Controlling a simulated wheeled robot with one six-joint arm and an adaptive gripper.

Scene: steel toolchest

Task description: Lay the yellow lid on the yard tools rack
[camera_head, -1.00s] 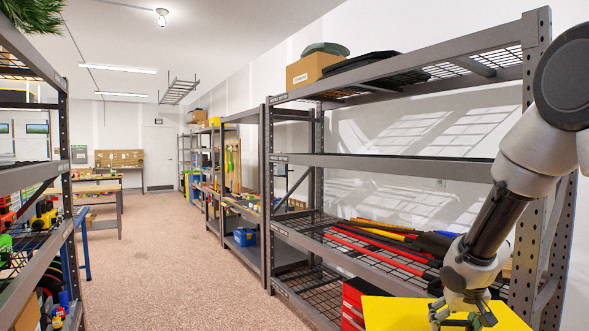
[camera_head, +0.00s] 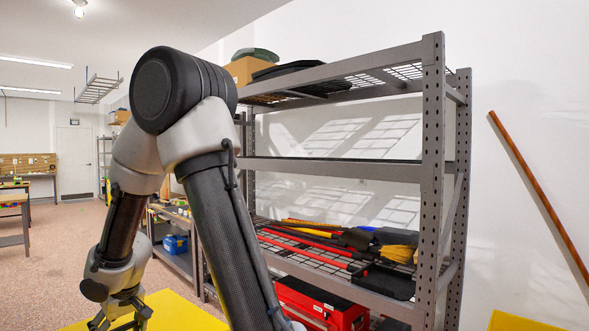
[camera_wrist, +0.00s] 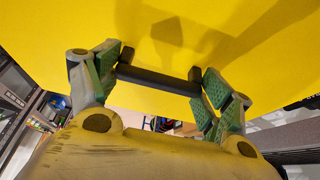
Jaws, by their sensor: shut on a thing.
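The yellow lid (camera_head: 185,312) is a large flat sheet at the bottom left of the head view, partly hidden by my arm. In the wrist view the lid (camera_wrist: 240,30) fills the upper part, with a dark bar handle (camera_wrist: 158,80) on it. My gripper (camera_wrist: 160,82) is shut on this handle; it also shows in the head view (camera_head: 120,318). The yard tools rack (camera_head: 432,180) is a grey steel shelving unit right of the gripper, with long red and yellow-handled tools (camera_head: 320,240) on a middle shelf. The lid is apart from its shelves.
A red toolchest (camera_head: 322,303) sits low in the rack. A cardboard box (camera_head: 245,69) and black items are on its top shelf. A wooden pole (camera_head: 540,195) leans on the right wall. A yellow surface (camera_head: 515,322) shows at the bottom right. Open floor (camera_head: 60,270) lies left.

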